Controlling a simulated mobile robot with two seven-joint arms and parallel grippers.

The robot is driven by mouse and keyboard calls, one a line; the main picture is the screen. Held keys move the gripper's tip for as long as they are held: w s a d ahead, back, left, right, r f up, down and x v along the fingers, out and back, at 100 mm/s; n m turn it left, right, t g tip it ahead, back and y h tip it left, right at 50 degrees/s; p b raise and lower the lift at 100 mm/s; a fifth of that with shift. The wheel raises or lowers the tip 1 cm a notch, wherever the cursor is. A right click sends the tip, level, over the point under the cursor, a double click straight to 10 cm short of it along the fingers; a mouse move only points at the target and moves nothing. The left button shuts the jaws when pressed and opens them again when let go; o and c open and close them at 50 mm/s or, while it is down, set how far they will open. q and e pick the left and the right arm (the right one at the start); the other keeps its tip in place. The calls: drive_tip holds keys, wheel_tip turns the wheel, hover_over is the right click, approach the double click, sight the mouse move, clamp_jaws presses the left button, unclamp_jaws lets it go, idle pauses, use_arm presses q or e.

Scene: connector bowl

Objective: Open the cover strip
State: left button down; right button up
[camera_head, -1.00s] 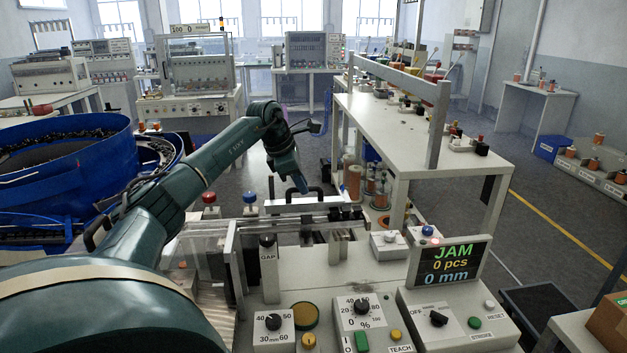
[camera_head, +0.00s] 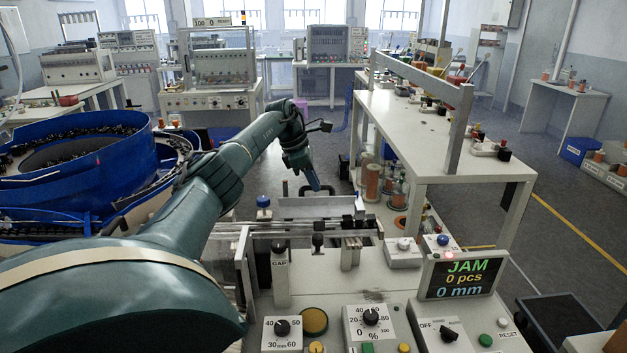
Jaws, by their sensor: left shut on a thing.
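The cover strip (camera_head: 333,207) is a pale, narrow plate on the far side of the feed rail (camera_head: 285,229). It appears tilted up, with its broad face toward me. A black bar handle (camera_head: 284,189) stands on its upper edge. My left gripper (camera_head: 314,187) comes down from above at the handle and is shut on it. The fingers are small and dark here, so the exact grip on the bar is hard to see. My right gripper is not in view.
A blue bowl feeder (camera_head: 75,185) stands at the left, partly behind my left arm. A control panel with a JAM display (camera_head: 462,276) lies in front. Black blocks (camera_head: 353,222) sit at the rail's right end. A white bench (camera_head: 425,140) stands behind right.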

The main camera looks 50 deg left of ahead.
use_arm(q)
drive_tip(key=shift+w+a, duration=0.4)
drive_tip(key=shift+a, duration=0.15)
idle(0.5)
drive_tip(key=c, duration=1.4)
unclamp_jaws()
drive_tip(key=shift+f, duration=0.1)
drive_tip(key=v, duration=1.3)
drive_tip(key=shift+c, duration=0.3)
